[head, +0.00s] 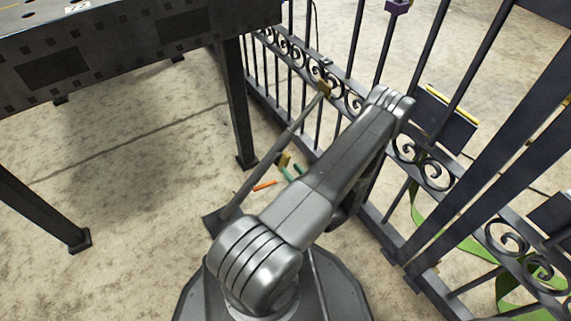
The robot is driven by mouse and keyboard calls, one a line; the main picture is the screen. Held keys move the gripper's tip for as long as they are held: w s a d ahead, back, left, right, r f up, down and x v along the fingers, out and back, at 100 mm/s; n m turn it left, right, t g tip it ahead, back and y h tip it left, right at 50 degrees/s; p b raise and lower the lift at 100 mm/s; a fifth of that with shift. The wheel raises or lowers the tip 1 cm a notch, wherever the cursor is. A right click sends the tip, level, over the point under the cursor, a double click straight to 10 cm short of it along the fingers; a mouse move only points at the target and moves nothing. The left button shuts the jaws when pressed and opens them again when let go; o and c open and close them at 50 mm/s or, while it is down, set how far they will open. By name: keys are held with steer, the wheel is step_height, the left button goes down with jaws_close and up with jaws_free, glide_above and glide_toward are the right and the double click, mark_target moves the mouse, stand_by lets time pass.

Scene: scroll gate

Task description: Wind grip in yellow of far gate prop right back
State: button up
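A grey slanted prop bar (292,131) runs from the dark scroll gate (290,52) down to a flat foot (214,221) on the floor. A dull yellow block (324,88) sits at its upper end against the gate's scroll band. A small yellowish piece (285,160) shows beside the middle of the bar; whether it is joined to the bar I cannot tell. My arm rises from my base and bends at an elbow near the gate.
A dark metal table (140,40) with legs stands at left. A nearer gate part (500,155) with green ribbon (440,225) is at right. Floor under the table is clear.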

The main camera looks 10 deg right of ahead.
mark_target(287, 164)
steer(key=shift+b+x, duration=0.5)
steer(key=shift+x, duration=1.95)
steer(key=shift+c, duration=0.4)
jaws_close()
